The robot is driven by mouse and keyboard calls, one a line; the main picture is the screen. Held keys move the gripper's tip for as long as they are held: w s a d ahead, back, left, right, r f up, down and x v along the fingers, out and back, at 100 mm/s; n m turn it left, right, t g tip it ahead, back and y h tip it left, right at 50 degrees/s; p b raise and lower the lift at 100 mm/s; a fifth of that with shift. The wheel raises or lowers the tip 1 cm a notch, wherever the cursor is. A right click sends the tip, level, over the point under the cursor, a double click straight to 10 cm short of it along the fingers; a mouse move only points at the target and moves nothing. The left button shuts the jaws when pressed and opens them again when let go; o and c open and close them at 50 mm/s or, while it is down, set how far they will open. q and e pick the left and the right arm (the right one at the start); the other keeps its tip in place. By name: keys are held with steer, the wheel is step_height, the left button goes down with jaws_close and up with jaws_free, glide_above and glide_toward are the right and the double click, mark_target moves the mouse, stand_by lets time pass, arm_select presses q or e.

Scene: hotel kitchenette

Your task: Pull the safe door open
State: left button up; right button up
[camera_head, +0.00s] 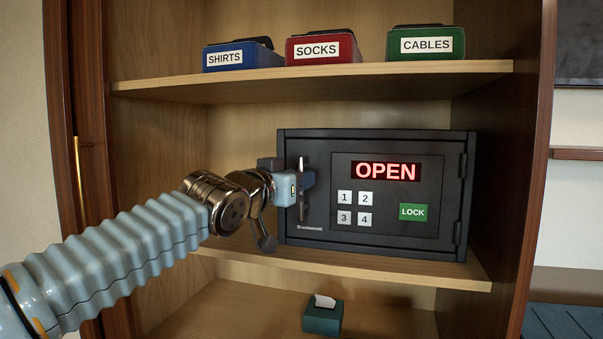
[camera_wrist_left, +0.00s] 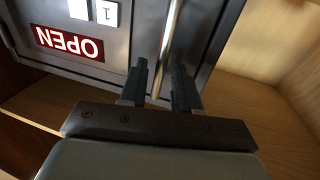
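The dark grey safe (camera_head: 375,240) stands on the middle shelf of the wardrobe. Its door (camera_head: 322,165) looks flush with the body, and the red display (camera_head: 386,171) reads OPEN. A vertical metal bar handle (camera_head: 302,205) is at the door's left side; hinges show at its right. My left gripper (camera_head: 304,182) is at the handle and covers part of it. In the left wrist view, the handle (camera_wrist_left: 171,40) runs between the two dark fingers (camera_wrist_left: 160,78). The fingers are apart, with visible space beside the bar. My right gripper is not in view.
The upper shelf (camera_head: 310,80) holds a blue SHIRTS box (camera_head: 240,57), a red SOCKS box (camera_head: 323,49) and a green CABLES box (camera_head: 426,44). A green tissue box (camera_head: 322,318) sits below. The wardrobe's right side panel (camera_head: 518,180) stands close to the hinges.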

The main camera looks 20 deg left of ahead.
arm_select(q)
steer(key=shift+x, duration=1.1)
steer(key=shift+c, duration=0.2)
jaws_close()
